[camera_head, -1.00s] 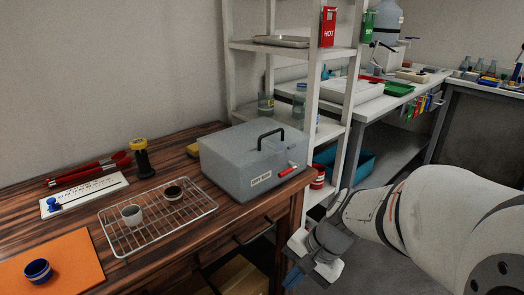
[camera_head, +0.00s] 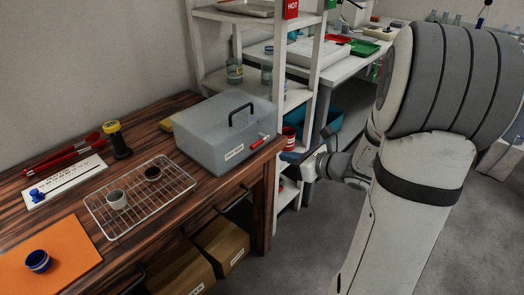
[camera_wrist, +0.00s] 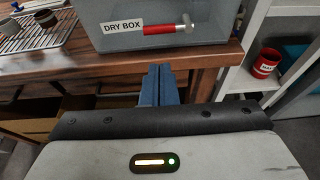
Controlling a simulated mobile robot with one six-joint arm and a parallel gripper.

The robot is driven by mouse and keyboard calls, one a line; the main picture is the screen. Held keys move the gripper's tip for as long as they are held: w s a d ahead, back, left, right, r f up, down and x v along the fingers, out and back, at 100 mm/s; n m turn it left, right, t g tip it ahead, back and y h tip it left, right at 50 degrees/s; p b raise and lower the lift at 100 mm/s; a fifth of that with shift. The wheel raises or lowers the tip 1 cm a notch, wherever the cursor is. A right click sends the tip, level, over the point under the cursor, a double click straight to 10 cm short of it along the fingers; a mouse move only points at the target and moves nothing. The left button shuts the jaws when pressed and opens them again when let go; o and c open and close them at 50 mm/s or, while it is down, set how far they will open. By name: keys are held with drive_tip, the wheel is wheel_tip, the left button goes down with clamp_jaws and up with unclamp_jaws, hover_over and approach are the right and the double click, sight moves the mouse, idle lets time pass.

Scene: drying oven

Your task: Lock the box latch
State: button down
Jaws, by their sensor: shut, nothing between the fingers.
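The grey dry box (camera_head: 218,134) stands closed at the right end of the wooden table, with a black handle on its lid. Its latch has a red grip (camera_head: 258,141) on the front face. In the wrist view the latch (camera_wrist: 160,29) lies nearly level, red with a silver end at the right, beside the "DRY BOX" label (camera_wrist: 122,26). My gripper (camera_wrist: 160,72) shows blue fingers shut together and empty, below the latch and apart from it. In the head view my gripper (camera_head: 293,157) is right of the box's front corner.
A wire rack (camera_head: 140,197) with two small cups is left of the box. An orange mat (camera_head: 55,262) with a blue cup lies farther left. A white shelf (camera_head: 290,110) stands behind the box. A red cup (camera_wrist: 265,63) is on a lower shelf at right.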

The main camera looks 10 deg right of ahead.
sight(260, 142)
drive_tip(key=shift+a, duration=0.1)
drive_tip(key=b+x, duration=0.1)
drive_tip(key=x, duration=0.9)
drive_tip(key=shift+b, duration=0.35)
